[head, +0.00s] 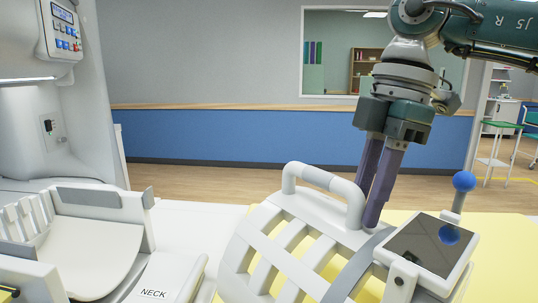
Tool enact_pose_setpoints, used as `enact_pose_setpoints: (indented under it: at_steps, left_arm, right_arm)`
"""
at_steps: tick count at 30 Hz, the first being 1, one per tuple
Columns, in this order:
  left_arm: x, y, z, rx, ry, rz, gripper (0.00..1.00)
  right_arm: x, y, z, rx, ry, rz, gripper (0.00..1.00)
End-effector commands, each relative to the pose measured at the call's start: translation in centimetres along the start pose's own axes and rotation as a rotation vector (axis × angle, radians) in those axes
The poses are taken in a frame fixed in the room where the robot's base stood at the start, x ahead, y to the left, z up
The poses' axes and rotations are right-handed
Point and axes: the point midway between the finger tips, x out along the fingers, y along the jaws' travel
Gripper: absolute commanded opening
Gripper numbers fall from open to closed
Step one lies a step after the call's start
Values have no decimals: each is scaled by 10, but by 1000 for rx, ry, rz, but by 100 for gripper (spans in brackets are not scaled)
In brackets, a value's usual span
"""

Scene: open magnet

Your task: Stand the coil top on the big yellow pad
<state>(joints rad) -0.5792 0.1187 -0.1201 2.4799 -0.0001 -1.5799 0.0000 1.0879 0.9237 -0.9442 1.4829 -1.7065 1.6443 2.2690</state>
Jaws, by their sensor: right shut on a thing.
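The coil top (290,236) is a white, open-barred shell with a looped handle (326,181) and a tilted mirror (428,244) at its right. My right gripper (371,215) comes down from the upper right, its purple fingers shut on the coil top at the right end of the handle. The big yellow pad (506,238) shows behind, to the right of and through the bars of the coil top. The coil top's lower edge is cut off by the frame, so I cannot tell whether it touches the pad. My left gripper is not in view.
A white coil base marked NECK (155,279) lies on the white table at the left. The white scanner housing (25,120) rises behind it. A blue ball on a stalk (464,181) stands by the mirror. A green-topped trolley (500,127) is far off at right.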

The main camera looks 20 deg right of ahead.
Motion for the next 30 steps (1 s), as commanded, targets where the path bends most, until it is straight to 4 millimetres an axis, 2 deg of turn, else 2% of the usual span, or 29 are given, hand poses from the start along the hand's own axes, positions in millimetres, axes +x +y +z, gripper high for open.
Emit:
enact_pose_setpoints:
  at_steps: [4,12,19,20,27,30]
  left_arm:
    - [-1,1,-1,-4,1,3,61]
    - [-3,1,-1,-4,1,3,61]
    - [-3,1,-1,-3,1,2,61]
    - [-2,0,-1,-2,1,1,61]
    - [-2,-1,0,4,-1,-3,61]
    - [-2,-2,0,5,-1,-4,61]
  right_arm:
    - [8,1,1,-1,3,2,0]
    - [41,1,8,-1,3,2,0]
    - [43,2,9,-2,2,4,0]
    - [45,0,10,-2,-2,0,28]
    - [45,0,10,-1,-1,0,55]
    - [45,0,10,-1,-1,0,56]
